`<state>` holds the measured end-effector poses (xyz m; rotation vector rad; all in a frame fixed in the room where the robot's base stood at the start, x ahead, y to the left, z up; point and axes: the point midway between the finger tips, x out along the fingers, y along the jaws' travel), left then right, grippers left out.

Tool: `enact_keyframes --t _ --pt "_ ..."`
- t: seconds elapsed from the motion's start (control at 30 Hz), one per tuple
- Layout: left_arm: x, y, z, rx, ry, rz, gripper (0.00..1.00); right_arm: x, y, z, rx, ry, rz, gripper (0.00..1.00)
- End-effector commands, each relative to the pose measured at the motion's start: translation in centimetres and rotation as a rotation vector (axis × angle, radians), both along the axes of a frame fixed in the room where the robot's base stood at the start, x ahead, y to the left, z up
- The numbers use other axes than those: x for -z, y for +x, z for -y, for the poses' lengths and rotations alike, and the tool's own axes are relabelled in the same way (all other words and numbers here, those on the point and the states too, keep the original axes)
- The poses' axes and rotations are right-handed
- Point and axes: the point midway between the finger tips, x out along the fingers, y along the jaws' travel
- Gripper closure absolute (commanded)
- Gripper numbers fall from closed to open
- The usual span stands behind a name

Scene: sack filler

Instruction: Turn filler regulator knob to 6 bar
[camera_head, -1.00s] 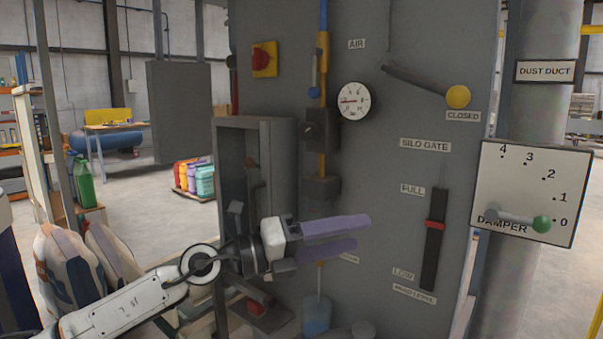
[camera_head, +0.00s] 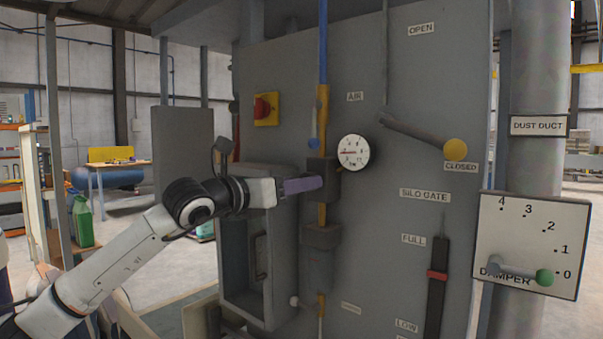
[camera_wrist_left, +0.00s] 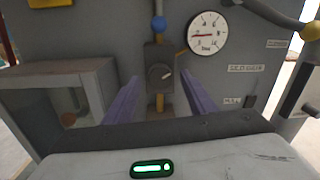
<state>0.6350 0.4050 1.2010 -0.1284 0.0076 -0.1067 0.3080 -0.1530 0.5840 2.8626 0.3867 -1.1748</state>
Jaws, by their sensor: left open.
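The filler regulator is a dark block on the yellow air pipe. Its round knob (camera_wrist_left: 160,72) with a pale pointer mark shows in the left wrist view, and my fingers hide it in the head view. The white pressure gauge (camera_head: 354,152) is to the right of it, its needle pointing left; it also shows in the left wrist view (camera_wrist_left: 207,33). My left gripper (camera_head: 318,184) is open, its purple fingers directed at the panel in front of the regulator. In the left wrist view the knob lies between the fingers; contact cannot be told. My right gripper is out of view.
An open grey box (camera_head: 228,262) sticks out below my left wrist. A blue-knobbed valve lever (camera_head: 314,132) is above the regulator. The yellow-ended silo gate lever (camera_head: 455,150) and the damper plate (camera_head: 530,225) are to the right.

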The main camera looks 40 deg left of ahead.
Motion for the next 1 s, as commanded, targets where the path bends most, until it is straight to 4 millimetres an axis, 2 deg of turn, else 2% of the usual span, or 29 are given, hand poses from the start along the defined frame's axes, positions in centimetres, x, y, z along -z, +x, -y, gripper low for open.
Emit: enact_keyframes --t 0.2,0.47,0.5,0.73,1.0 --pt "0.0 1.8 0.2 -0.001 0.000 0.000 0.49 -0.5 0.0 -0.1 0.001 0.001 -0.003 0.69" --pt "0.1 2.0 0.2 0.000 0.001 0.000 0.49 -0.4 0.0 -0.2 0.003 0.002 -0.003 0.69" --pt "0.1 2.0 0.2 0.000 0.001 0.000 0.51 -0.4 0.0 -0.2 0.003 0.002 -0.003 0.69" --pt "0.1 1.9 0.2 0.000 0.000 0.000 0.90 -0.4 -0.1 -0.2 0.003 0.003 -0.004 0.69" --pt "0.1 1.9 0.2 0.001 0.023 0.003 0.90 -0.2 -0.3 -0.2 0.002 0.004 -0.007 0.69"
